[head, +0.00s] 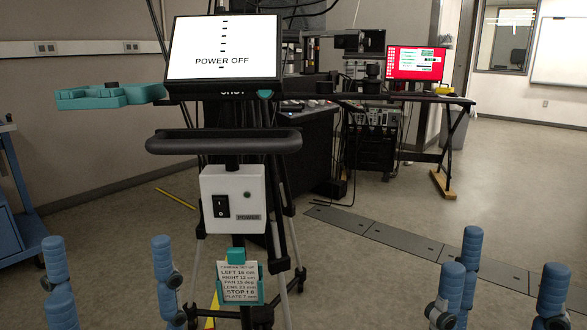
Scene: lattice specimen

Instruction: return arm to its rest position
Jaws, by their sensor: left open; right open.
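My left gripper (108,252) is at the lower left of the head view. Two of its blue padded fingers point up, spread wide apart, with nothing between them. My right gripper (512,265) is at the lower right. Its blue fingers also point up and stand apart, open and empty. Both grippers show only by their fingers at the bottom of the picture; the rest of the hands and arms is out of view. Neither gripper visibly touches anything.
A tripod stand ahead carries a screen (223,47) reading POWER OFF, a black handle bar (222,142), a white switch box (246,212) and a printed card (240,284). A teal bracket (100,96) juts left. A blue cart (14,215) stands left; the floor (400,250) right is mostly clear.

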